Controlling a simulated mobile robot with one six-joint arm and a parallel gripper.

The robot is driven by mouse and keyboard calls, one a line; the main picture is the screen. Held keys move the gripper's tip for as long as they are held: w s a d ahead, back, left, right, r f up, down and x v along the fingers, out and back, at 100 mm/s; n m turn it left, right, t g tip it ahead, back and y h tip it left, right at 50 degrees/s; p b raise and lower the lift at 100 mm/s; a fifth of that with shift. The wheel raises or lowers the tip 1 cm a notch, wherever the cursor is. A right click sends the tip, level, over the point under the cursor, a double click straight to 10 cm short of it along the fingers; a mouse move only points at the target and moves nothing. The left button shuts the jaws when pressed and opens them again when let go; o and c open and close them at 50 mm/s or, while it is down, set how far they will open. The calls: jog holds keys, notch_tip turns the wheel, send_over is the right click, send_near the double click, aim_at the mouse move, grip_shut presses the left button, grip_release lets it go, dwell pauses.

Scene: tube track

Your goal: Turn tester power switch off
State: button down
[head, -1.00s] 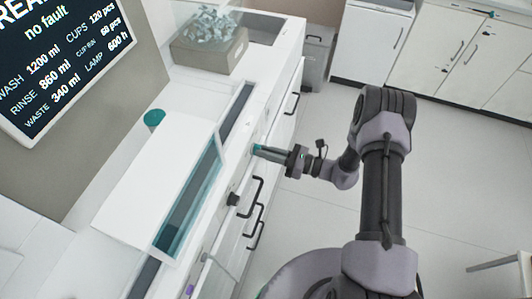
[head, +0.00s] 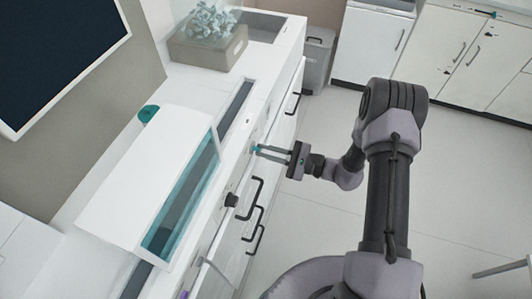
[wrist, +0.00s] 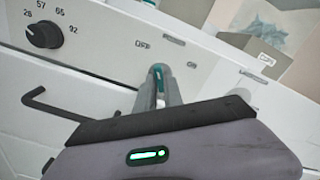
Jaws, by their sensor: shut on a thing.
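The tester's white front panel (wrist: 105,50) carries an OFF label and an ON label. The power switch sits at the fingertips, below and between these labels, and is mostly hidden by them. My gripper (wrist: 158,78), with teal at its tips, is shut on the switch, nearer the OFF label in the wrist view. In the head view my gripper (head: 257,149) reaches in from the right to the white front. The screen (head: 60,60) at upper left is dark and shows no text.
A black dial (wrist: 43,35) with numbers is left of the switch. Black drawer handles (head: 252,190) stick out below my gripper. A tan box (head: 208,48) stands at the back of the counter. The floor at right is mostly clear.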

jog(key=shift+n+b, duration=0.45)
jog(key=shift+n, duration=0.55)
jog(key=c, duration=1.5)
grip_release()
jog(key=shift+o, duration=0.2)
jog(key=p+v, duration=0.3)
jog(key=v, duration=1.4)
jog(key=shift+d+p, duration=0.2)
jog(key=shift+p, duration=0.15)
jog(key=shift+s+r, duration=0.1)
